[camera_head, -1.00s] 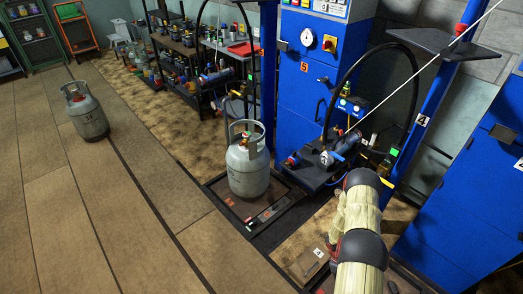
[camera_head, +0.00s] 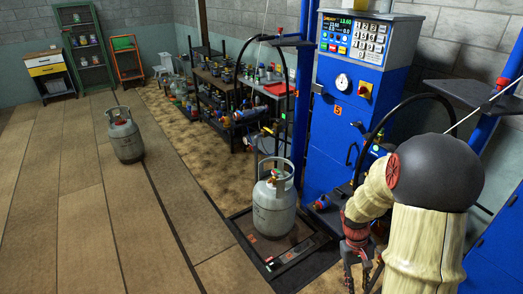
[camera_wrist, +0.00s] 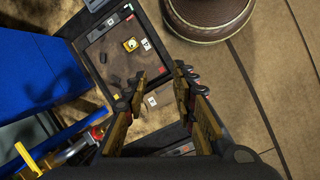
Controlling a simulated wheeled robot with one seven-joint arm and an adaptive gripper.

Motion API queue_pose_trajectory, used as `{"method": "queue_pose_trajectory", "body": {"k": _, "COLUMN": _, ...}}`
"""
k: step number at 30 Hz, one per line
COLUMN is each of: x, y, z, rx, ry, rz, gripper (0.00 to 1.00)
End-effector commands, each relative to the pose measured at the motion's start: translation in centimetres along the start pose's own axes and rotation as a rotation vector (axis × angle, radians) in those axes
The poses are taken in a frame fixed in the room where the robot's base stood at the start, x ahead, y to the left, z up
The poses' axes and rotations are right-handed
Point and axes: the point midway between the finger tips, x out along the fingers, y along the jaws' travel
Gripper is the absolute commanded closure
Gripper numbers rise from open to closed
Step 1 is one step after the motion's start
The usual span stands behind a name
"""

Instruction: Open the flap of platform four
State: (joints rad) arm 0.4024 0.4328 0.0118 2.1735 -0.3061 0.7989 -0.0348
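In the wrist view, a dark-framed floor platform (camera_wrist: 92,62) with a brown speckled inside lies below my gripper (camera_wrist: 160,76). Two white tags, one inside (camera_wrist: 146,43) and one by the fingertips (camera_wrist: 152,101), are too small to read, so I cannot tell whether this is platform four. A small yellow item (camera_wrist: 130,44) sits near the upper tag. I cannot make out a separate flap. My gripper is open and empty, its fingers apart above the platform. In the head view my gripper (camera_head: 360,272) points down at the lower right; my arm hides the floor behind it.
A grey gas cylinder (camera_head: 273,208) stands on a neighbouring platform (camera_head: 245,237) left of my gripper. A blue cabinet (camera_head: 335,135) marked 5 rises behind. Another cylinder (camera_head: 125,140) stands on open floor at left. Blue metalwork (camera_wrist: 40,70) borders the platform in the wrist view.

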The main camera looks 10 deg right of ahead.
Motion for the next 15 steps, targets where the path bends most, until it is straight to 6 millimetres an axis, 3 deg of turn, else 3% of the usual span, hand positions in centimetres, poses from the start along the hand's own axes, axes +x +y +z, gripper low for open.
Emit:
{"method": "queue_pose_trajectory", "body": {"k": 1, "x": -2.0, "y": -0.8, "z": 0.8, "rx": 0.014, "ry": 0.026, "rz": -0.005, "gripper": 0.73}}
{"method": "queue_pose_trajectory", "body": {"k": 6, "x": -7.2, "y": -3.8, "z": 3.7, "rx": 0.055, "ry": 0.101, "rz": -0.035, "gripper": 0.73}}
{"method": "queue_pose_trajectory", "body": {"k": 15, "x": -14.5, "y": -8.7, "z": 9.2, "rx": 0.079, "ry": 0.259, "rz": -0.093, "gripper": 0.73}}
